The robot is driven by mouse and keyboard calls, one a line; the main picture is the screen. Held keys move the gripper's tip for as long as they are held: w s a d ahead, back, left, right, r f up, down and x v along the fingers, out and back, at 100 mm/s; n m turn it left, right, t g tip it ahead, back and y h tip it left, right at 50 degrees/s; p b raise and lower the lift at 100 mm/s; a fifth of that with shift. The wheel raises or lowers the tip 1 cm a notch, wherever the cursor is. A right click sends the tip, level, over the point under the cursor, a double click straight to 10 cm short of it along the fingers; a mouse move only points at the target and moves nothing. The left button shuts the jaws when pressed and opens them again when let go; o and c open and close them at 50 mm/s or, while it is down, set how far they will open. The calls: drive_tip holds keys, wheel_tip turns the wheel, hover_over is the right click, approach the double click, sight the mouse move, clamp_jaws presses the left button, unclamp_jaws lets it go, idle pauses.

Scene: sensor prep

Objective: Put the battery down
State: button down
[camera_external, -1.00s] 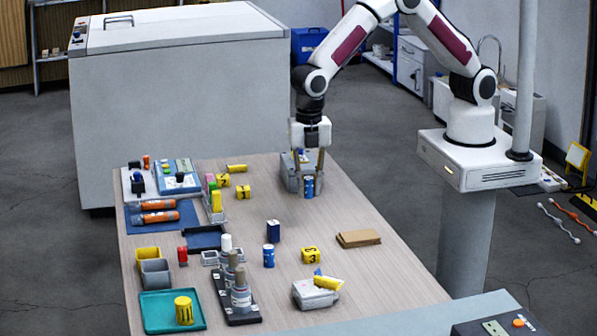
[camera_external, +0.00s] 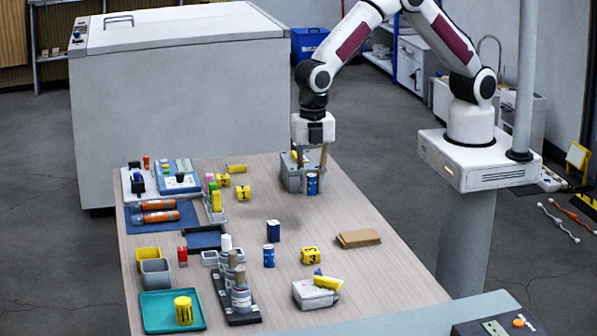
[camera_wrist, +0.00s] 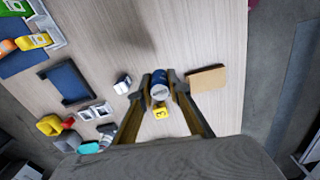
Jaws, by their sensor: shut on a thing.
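My gripper (camera_external: 312,176) is shut on a blue battery (camera_external: 312,184) with a pale band, which it holds upright near the right back of the table. The battery also shows between the fingertips in the wrist view (camera_wrist: 159,85). A shadow lies on the table to its lower left, so the battery seems to be above the surface. A second blue battery (camera_external: 268,256) stands on the table, with a dark blue block (camera_external: 273,231) behind it.
A grey box (camera_external: 292,180) stands just left of the held battery. A teal tray (camera_external: 152,318) is front left. The table's middle is mostly clear.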

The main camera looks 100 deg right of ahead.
drive_tip(key=s+a+r+n, duration=0.1)
drive_tip(key=s+a+r, duration=0.1)
drive_tip(key=s+a, duration=0.35)
drive_tip(key=m, duration=0.1)
hover_over(359, 235)
drive_tip(key=shift+f+m, duration=0.15)
drive_tip(key=shift+m, duration=0.25)
drive_tip(key=shift+f, duration=0.15)
drive_tip(key=shift+f, duration=3)
drive_tip(key=shift+f, duration=1.85)
drive_tip(key=shift+f, duration=0.1)
